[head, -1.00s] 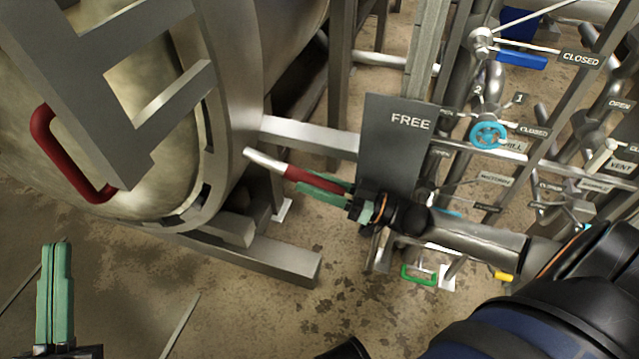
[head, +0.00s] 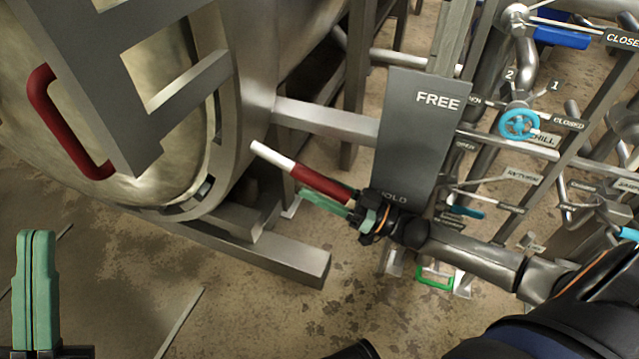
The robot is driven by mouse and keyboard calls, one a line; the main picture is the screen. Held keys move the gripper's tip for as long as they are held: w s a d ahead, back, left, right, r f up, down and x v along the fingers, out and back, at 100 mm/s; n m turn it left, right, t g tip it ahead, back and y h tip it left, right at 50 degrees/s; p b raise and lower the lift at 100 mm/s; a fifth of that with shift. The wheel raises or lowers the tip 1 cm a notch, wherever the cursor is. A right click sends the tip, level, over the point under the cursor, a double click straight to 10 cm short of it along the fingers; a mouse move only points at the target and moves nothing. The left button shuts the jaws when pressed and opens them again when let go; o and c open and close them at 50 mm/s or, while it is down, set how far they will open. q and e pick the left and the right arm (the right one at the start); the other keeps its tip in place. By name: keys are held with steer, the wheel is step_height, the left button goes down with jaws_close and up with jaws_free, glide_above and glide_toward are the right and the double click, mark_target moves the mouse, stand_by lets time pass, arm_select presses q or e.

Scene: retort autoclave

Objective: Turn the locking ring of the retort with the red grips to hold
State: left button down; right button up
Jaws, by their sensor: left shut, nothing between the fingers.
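A lever with a pale metal rod and a red grip (head: 318,184) slants out beside the retort, over the lower left of the grey FREE plate (head: 425,135). A second red grip (head: 60,125), bow-shaped, is on the retort's front at left. My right gripper (head: 325,205) is at the straight red grip. One green finger shows along its lower side; the other finger is hidden, so I cannot tell if the jaws are closed on it. The word HOLD is partly covered by my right gripper. My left gripper (head: 37,285) is shut and empty, low at left.
The retort's steel ring (head: 245,110) and frame fill the upper left. Pipes with a cyan valve wheel (head: 518,124) and a blue handle (head: 560,37) crowd the right. A steel beam (head: 290,262) lies low. Stained floor is open at the bottom middle.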

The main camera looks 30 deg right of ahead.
steer(key=shift+o, duration=0.8)
steer(key=shift+r, duration=0.25)
steer(key=shift+s+d, duration=0.15)
steer(key=shift+d, duration=0.05)
steer(key=p+v, duration=0.2)
steer(key=v, duration=1)
steer(key=shift+p, duration=0.3)
steer(key=shift+s+f, duration=0.1)
steer(key=shift+f, duration=0.05)
